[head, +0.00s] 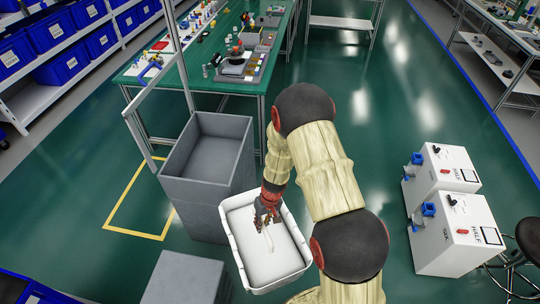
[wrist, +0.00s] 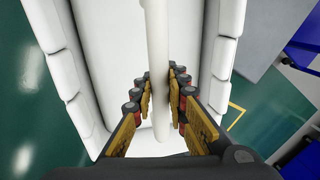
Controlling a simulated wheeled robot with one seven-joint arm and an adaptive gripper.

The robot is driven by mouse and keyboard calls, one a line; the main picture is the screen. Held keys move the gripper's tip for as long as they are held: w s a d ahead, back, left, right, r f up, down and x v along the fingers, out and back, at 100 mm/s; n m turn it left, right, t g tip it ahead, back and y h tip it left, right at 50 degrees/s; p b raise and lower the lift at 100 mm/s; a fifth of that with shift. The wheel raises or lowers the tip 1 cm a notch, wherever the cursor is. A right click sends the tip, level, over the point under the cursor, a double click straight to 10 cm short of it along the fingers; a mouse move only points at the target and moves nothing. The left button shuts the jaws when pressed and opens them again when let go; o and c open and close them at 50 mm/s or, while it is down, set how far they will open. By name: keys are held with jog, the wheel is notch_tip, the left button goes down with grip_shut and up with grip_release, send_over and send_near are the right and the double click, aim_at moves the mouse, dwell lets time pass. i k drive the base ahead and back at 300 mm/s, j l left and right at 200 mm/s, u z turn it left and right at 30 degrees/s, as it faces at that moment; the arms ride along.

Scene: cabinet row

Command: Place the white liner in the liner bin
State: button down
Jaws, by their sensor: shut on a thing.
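The white liner (head: 237,222) is an open white tub with rounded rims and a slim bar along its middle. It is in the lower middle of the head view and fills much of the wrist view (wrist: 103,45). My gripper (head: 265,217) is over the tub, shut on the middle bar, with a finger on each side (wrist: 160,92). An open grey bin (head: 195,205), apparently the liner bin, stands just left of and behind the liner, and looks empty. I cannot tell how high the liner is above the floor.
A grey box (head: 183,278) stands at the lower left, close to the liner. A green workbench (head: 170,75) with tools is behind the bin. Two white machines (head: 452,225) and a black stool (head: 528,240) stand at right. The floor behind my arm is clear.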

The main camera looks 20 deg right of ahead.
aim_at(215, 166)
jog(key=i+l+z, duration=0.1)
jog(key=z, duration=0.35)
jog(key=i+l+z, duration=0.1)
jog(key=l+z, duration=0.3)
jog(key=i+l+z, duration=0.1)
jog(key=z, duration=0.35)
jog(key=i+l+u, duration=0.15)
jog(key=i, duration=0.5)
jog(key=i+l+u, duration=0.1)
jog(key=u, duration=0.3)
jog(key=i+l+u, duration=0.25)
jog(key=u, duration=0.2)
jog(key=i+l+u, duration=0.15)
jog(key=u, duration=0.25)
jog(key=i+l+u, duration=0.1)
jog(key=l+u, duration=0.3)
